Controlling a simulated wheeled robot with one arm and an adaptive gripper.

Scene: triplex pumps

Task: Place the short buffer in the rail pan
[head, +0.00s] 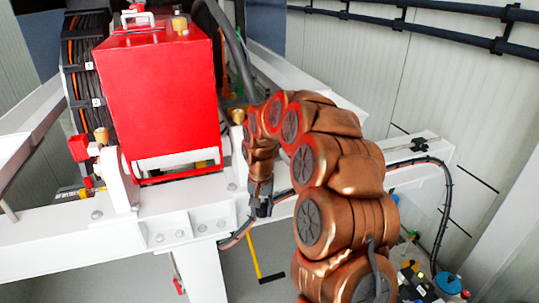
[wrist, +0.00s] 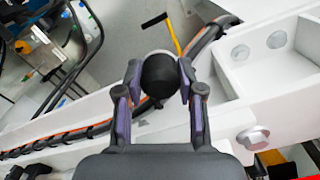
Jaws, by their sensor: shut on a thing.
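The short buffer (wrist: 159,76) is a black, round-ended piece with a pale rim, held between my fingertips in the wrist view. My gripper (wrist: 159,84) is shut on it, with a purple-lined finger on each side. In the head view, my gripper (head: 261,206) points down in front of the white rail, and the buffer is too small to make out there. A recessed white pocket with bolts (wrist: 258,82) lies to the right of the gripper in the wrist view. I cannot tell whether this pocket is the rail pan.
A red pump housing (head: 160,100) stands on the white rail (head: 60,233), left of my arm. A black and orange cable (wrist: 75,131) runs along the rail close to my fingers. A yellow-handled tool (head: 255,257) is below. Cluttered items (head: 418,277) lie at lower right.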

